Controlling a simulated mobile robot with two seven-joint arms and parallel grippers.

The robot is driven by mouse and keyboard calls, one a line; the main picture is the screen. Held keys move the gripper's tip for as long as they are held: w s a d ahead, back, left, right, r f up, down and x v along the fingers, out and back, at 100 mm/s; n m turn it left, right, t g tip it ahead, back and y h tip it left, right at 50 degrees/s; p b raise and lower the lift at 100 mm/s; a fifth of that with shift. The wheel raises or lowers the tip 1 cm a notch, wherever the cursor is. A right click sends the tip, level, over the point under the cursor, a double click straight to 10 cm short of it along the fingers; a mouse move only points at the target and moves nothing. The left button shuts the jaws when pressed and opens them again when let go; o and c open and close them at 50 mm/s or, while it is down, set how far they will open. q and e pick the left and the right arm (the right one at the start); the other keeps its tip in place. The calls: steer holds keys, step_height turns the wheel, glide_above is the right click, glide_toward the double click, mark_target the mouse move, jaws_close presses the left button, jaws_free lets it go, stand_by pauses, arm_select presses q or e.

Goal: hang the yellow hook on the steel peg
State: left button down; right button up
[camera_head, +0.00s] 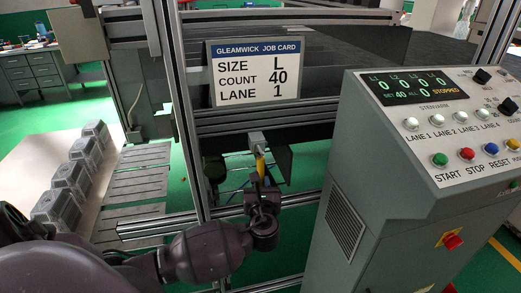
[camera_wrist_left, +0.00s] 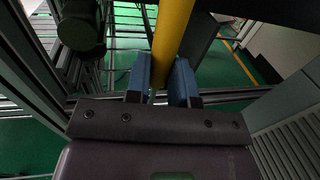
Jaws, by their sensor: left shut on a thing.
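The yellow hook (camera_head: 260,166) shows in the head view as a short upright yellow piece just below a small grey metal fitting (camera_head: 256,141) on the machine frame. This fitting may be the steel peg; I cannot make out the peg clearly, nor whether the hook touches it. My left gripper (camera_head: 262,186) is below the fitting, shut on the hook. In the left wrist view the hook (camera_wrist_left: 173,38) is a yellow bar running up between the blue fingertips of my left gripper (camera_wrist_left: 160,85); its upper end is out of view. My right gripper is not in view.
A job card (camera_head: 260,72) hangs on the frame above the fitting. An aluminium upright (camera_head: 181,100) stands close left of my gripper. The grey control console (camera_head: 400,160) stands to the right.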

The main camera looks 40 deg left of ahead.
arm_select(q)
steer(key=shift+f, duration=0.45)
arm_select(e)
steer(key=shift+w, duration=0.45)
arm_select(q)
steer(key=shift+f, duration=0.25)
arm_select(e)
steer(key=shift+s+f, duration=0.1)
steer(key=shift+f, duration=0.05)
arm_select(q)
steer(key=shift+f+b, duration=0.2)
steer(key=shift+b, duration=0.15)
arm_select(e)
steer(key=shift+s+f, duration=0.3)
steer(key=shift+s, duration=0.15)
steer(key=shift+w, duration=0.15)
arm_select(q)
steer(key=c, duration=1.4)
jaws_free()
steer(key=o, duration=0.5)
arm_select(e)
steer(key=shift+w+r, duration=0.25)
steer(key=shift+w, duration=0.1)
